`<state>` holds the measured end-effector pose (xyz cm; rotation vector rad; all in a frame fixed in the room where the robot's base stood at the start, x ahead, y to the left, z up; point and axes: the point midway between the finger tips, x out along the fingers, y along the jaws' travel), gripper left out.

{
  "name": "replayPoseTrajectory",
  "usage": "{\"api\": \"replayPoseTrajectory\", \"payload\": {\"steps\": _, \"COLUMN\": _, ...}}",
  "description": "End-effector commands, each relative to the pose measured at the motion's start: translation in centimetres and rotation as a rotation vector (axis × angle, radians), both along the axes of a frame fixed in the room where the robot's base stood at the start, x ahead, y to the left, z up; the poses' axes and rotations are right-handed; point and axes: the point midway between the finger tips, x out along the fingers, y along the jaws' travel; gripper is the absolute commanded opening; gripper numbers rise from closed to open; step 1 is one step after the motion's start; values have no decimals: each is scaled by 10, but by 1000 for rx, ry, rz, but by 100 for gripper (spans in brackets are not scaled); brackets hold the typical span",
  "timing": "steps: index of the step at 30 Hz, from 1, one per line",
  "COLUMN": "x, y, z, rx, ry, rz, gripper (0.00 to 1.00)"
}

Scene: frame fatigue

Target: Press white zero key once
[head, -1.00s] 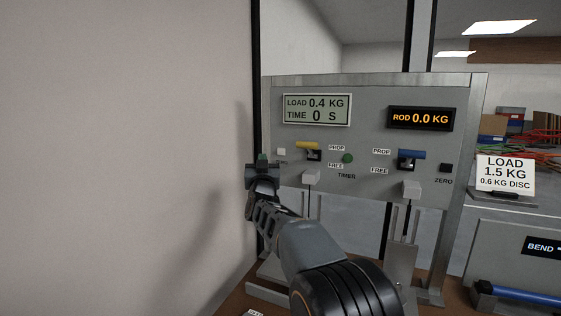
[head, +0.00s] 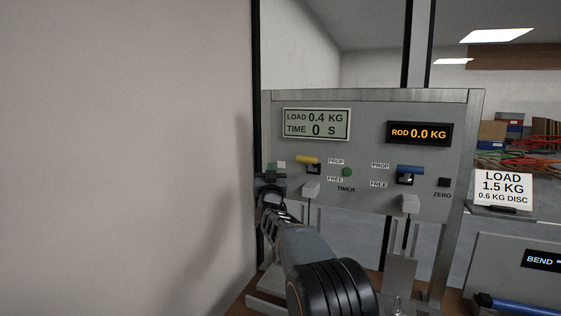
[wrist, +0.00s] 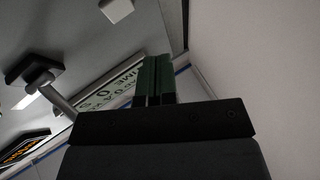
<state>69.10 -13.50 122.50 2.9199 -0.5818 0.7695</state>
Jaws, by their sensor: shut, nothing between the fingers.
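The white key (head: 281,165) is a small pale square at the left edge of the grey test panel (head: 365,145), below the left display. Its label is hidden by my gripper in the head view. My gripper (head: 270,170) is shut, with nothing between its green fingertips. The tips appear just left of and slightly below the key; whether they touch it I cannot tell. The fingers also show in the wrist view (wrist: 155,80), pointing toward the panel, where the white key cannot be made out.
The left display (head: 317,124) reads load 0.4 KG, time 0 S. A yellow lever (head: 307,160), a green timer button (head: 347,172) and a white block (head: 311,190) lie right of my gripper. A black key (head: 443,182) labelled ZERO is far right. A pale wall (head: 120,150) fills the left.

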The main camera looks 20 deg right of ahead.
Motion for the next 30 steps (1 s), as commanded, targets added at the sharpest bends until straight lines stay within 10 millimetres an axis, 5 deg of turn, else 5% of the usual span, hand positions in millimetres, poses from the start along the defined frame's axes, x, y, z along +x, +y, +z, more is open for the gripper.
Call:
{"api": "replayPoseTrajectory", "payload": {"steps": 12, "x": 25, "y": -28, "z": 1, "rx": 1, "ry": 1, "rz": -1, "gripper": 0}}
{"api": "replayPoseTrajectory", "payload": {"steps": 30, "x": 28, "y": -32, "z": -1, "rx": 1, "ry": 1, "rz": -1, "gripper": 0}}
